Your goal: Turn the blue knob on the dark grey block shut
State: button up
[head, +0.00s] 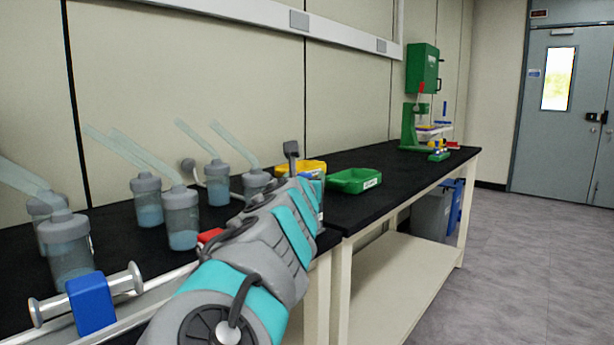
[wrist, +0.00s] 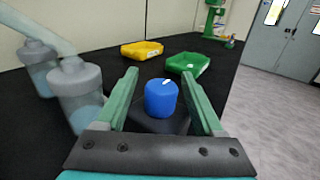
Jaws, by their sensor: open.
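The blue knob (wrist: 161,98) shows in the wrist view, upright, with a small white mark on its top. It sits on the dark grey block (wrist: 158,124), which is partly hidden below it. My gripper (wrist: 166,84) is open, with one green finger on each side of the knob and a visible gap to each. In the head view my arm hides the knob and the block.
Grey-lidded flasks (head: 181,216) with pale tubes stand on the black bench at left; one (wrist: 77,93) is close left of my gripper. A yellow tray (wrist: 142,50) and a green tray (wrist: 188,65) lie beyond. A green press (head: 412,125) stands at the far end.

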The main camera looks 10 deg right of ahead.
jog(key=shift+w+d, duration=0.2)
jog(key=shift+w, duration=0.3)
grip_shut()
